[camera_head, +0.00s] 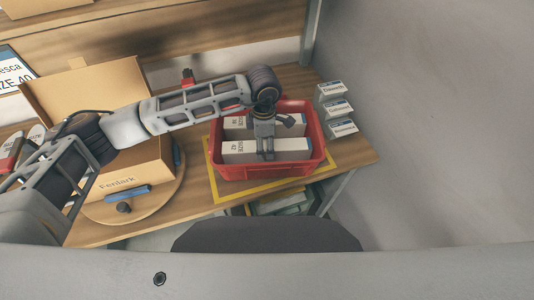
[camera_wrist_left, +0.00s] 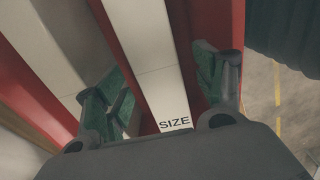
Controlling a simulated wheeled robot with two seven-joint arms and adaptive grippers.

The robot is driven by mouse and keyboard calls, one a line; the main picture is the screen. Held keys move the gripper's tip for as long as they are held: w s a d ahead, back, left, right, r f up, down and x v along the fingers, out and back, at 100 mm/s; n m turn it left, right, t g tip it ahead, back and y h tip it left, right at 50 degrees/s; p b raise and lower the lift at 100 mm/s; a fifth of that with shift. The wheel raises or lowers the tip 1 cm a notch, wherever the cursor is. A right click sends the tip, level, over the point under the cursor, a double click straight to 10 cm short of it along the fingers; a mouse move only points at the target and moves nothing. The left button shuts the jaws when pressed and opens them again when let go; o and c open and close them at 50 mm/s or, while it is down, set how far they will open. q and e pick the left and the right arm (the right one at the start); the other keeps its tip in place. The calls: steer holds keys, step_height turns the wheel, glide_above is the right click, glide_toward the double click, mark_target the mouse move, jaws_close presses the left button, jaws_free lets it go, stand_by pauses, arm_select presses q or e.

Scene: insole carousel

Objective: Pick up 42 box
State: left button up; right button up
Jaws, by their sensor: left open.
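The 42 box (camera_head: 240,151) is a long white box with "SIZE 42" on its side, lying at the front of the red crate (camera_head: 265,172). My left gripper (camera_head: 266,155) reaches down over its middle. In the left wrist view the white box (camera_wrist_left: 155,65) with "SIZE" on its end runs between the two green-padded fingers of my left gripper (camera_wrist_left: 160,85). The fingers are open, one on each side, with no clear grip on the box. My right gripper is not in view.
A second white box (camera_head: 237,122) lies behind it in the crate. Several small boxes (camera_head: 338,106) stand right of the crate. A cardboard box (camera_head: 125,178) sits on a round turntable (camera_head: 155,203) at left, under my left arm. Yellow tape (camera_head: 215,190) frames the crate.

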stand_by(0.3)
arm_select(q)
steer(key=shift+f+p, duration=0.7)
steer(key=shift+f, duration=0.5)
steer(key=shift+w+f+p, duration=0.1)
steer(key=shift+f+p, duration=0.2)
steer(key=shift+f, duration=1.1)
steer(key=c, duration=1.2)
steer(key=shift+r, duration=0.1)
step_height(320, 180, up, 8)
steer(key=shift+r+b, duration=0.2)
steer(key=shift+b, duration=0.9)
steer(key=shift+r, duration=0.75)
